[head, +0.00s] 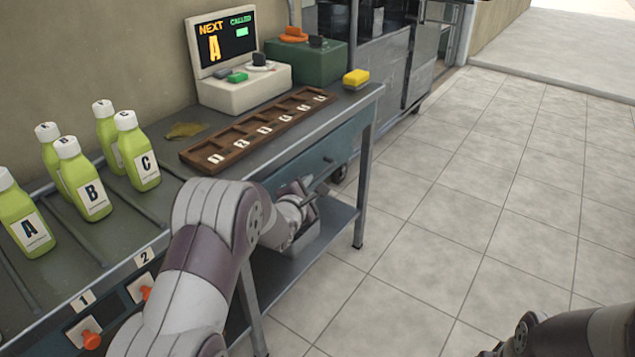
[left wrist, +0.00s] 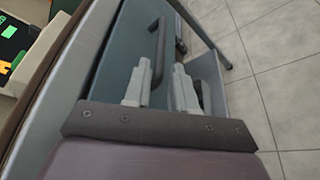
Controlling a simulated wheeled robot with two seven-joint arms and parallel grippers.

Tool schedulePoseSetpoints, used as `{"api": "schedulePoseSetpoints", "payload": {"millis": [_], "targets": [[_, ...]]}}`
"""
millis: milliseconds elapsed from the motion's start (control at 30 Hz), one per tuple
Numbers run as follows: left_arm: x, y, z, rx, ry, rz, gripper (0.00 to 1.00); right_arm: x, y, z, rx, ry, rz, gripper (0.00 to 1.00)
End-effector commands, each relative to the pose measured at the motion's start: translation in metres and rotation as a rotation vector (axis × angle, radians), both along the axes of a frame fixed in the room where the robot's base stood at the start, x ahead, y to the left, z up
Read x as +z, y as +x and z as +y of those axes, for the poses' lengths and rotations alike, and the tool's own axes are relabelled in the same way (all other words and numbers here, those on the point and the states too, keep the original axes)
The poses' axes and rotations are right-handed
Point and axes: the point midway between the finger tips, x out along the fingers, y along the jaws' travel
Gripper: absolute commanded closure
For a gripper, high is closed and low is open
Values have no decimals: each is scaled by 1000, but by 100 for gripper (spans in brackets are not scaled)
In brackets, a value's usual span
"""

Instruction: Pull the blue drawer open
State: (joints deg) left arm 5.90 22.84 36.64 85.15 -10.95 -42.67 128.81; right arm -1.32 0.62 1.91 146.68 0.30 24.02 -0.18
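The blue drawer (head: 343,146) is a blue-grey front under the right end of the table top, and it looks closed. In the left wrist view the drawer front (left wrist: 118,55) has a dark bar handle (left wrist: 158,45). My left gripper (head: 318,192) is in front of the drawer, below the table edge. In the left wrist view its two pale fingers (left wrist: 162,85) are apart with nothing held. The handle's near end appears in the gap between them, close to the left finger; contact cannot be told. My right arm shows at the bottom right of the head view; its gripper is out of frame.
A lower shelf (head: 325,225) and table leg (head: 362,190) are near my left gripper. The tiled floor to the right is clear.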

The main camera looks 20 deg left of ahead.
Motion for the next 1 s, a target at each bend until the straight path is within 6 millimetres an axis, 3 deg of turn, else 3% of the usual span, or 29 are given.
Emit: {"api": "schedulePoseSetpoints", "payload": {"millis": [300,733,767,833,1000], "targets": [[-13,51,-2,0,1,0,75,-19,0,0,0,0,0,13],[-14,63,-2,0,2,1,75,-21,0,0,0,0,0,13],[-14,63,-2,0,2,1,78,-21,0,0,0,0,0,13],[-14,63,-2,0,2,1,100,-21,0,0,0,0,0,13],[-14,63,-2,0,1,2,100,-21,0,0,0,0,0,13]]}}
